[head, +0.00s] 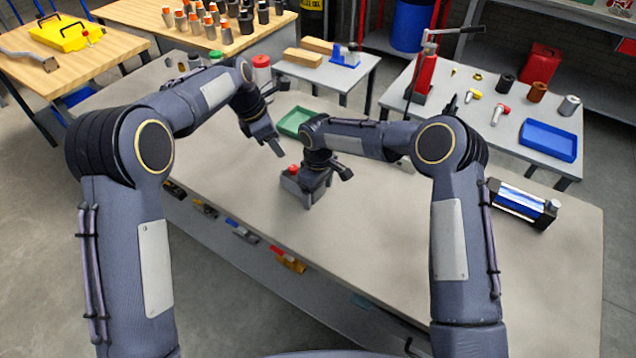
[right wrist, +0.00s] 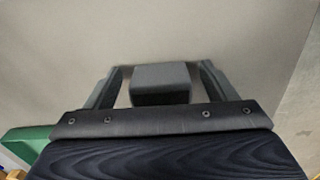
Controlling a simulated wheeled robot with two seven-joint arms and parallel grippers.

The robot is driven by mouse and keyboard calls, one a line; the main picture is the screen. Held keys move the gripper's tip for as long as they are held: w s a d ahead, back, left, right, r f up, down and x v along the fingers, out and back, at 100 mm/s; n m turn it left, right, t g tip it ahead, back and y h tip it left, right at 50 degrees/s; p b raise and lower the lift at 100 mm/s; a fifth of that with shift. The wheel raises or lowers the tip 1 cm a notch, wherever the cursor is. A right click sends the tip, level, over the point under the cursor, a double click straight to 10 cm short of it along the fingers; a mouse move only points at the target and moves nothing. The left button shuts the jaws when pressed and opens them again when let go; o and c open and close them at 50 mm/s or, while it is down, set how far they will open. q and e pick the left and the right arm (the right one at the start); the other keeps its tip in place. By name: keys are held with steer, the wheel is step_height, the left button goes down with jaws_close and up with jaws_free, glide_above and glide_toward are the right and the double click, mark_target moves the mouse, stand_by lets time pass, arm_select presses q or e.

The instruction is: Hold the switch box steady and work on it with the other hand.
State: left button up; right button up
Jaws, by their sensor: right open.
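The switch box (head: 304,188) is a small dark grey box with a red button on its top left, standing on the long grey bench. My right gripper (head: 328,172) is over its right side and hides part of it. In the right wrist view the open fingers (right wrist: 160,88) stand on either side of a dark grey block (right wrist: 162,78), seemingly part of the box, with gaps showing at both sides. My left gripper (head: 274,144) hangs above the bench, up and left of the box and apart from it. Whether its fingers are open cannot be made out.
A green tray (head: 294,121) lies behind the box, with a red-lidded jar (head: 262,70) farther back. A blue and silver cylinder unit (head: 522,203) lies at the bench's right end. The bench between box and cylinder is clear.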

steer(key=c, duration=1.5)
steer(key=shift+o, duration=0.2)
stand_by(0.3)
